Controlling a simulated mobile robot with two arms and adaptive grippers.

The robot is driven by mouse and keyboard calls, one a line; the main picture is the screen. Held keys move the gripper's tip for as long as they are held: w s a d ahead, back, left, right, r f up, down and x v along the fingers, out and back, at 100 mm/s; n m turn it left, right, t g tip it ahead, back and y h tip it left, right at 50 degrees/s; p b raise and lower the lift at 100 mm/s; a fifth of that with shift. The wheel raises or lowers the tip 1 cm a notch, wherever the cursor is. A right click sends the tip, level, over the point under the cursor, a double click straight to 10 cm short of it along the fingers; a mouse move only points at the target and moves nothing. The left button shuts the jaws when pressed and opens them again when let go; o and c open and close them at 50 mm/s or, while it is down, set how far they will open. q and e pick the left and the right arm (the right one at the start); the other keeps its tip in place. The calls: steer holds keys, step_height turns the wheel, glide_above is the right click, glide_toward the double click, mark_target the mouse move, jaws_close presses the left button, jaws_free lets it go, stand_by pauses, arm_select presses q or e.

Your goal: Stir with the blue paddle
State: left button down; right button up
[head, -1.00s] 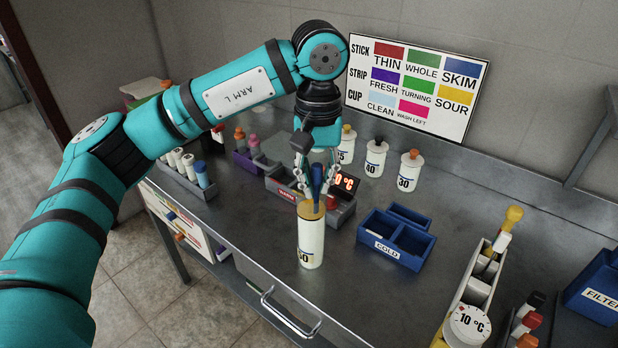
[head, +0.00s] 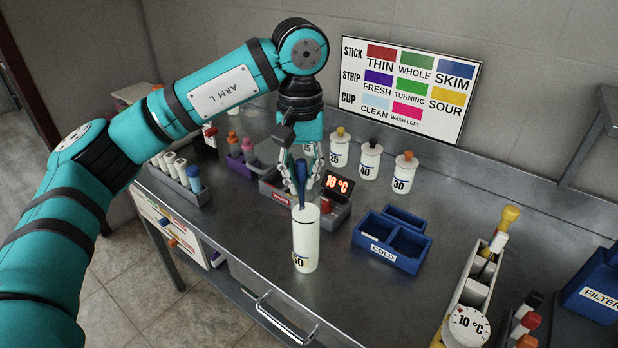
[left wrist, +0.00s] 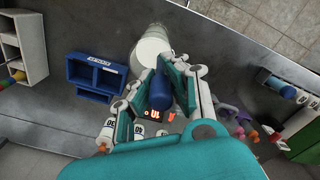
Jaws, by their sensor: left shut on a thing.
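My left gripper (head: 301,176) is shut on the blue paddle (head: 301,192), which points down at the top of a tall white cylinder (head: 306,243). The cylinder stands upright on the metal bench, with dark digits low on its side. The paddle's lower end meets the cylinder's top in the head view; I cannot tell how far it goes in. In the left wrist view the paddle (left wrist: 160,92) sits between the fingers, and the cylinder's pale round top (left wrist: 152,48) lies just beyond. My right gripper is not in view.
A blue COLD box (head: 393,240) stands to the right of the cylinder. A 10 °C display (head: 338,184) and a grey tray are behind it. Several white jars (head: 370,160) stand at the back. A rack with a dial (head: 468,325) is at the right front. Bench in front is clear.

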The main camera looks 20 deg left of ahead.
arm_select(q)
steer(key=shift+s+d, duration=0.3)
steer(key=shift+s, duration=0.1)
steer(key=shift+d, duration=0.25)
steer(key=shift+a, duration=0.1)
steer(key=shift+r, duration=0.25)
step_height(320, 180, up, 12)
steer(key=p, duration=0.9)
stand_by(0.7)
